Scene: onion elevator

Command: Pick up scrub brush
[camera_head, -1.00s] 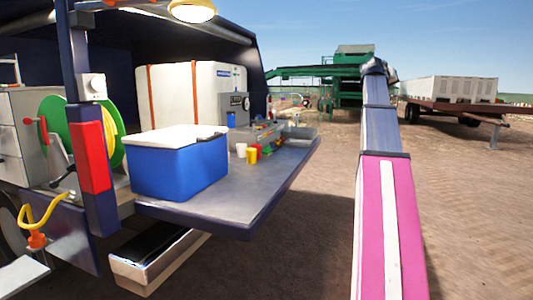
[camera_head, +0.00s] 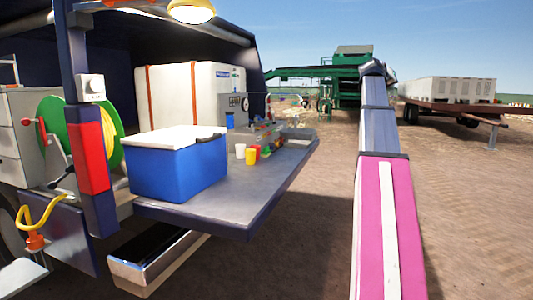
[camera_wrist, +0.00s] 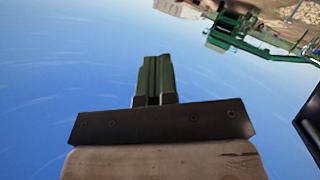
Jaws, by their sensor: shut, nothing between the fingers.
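I cannot make out a scrub brush in either view. Small items crowd the far part of the grey tailgate shelf (camera_head: 225,206), too small to tell apart. My gripper (camera_wrist: 153,62) shows in the wrist view with its green fingers together and nothing between them. It points at open sky, away from the shelf. In the head view my pink and grey arm rises on the right, and the gripper itself cannot be made out there.
A blue cooler (camera_head: 178,172) with a white lid stands on the shelf's near left. Several cups (camera_head: 251,156) and a grey tray (camera_head: 264,134) sit behind it. A white tank (camera_head: 190,92) is at the back. A trailer (camera_head: 455,102) and green machine (camera_head: 340,80) stand beyond clear ground.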

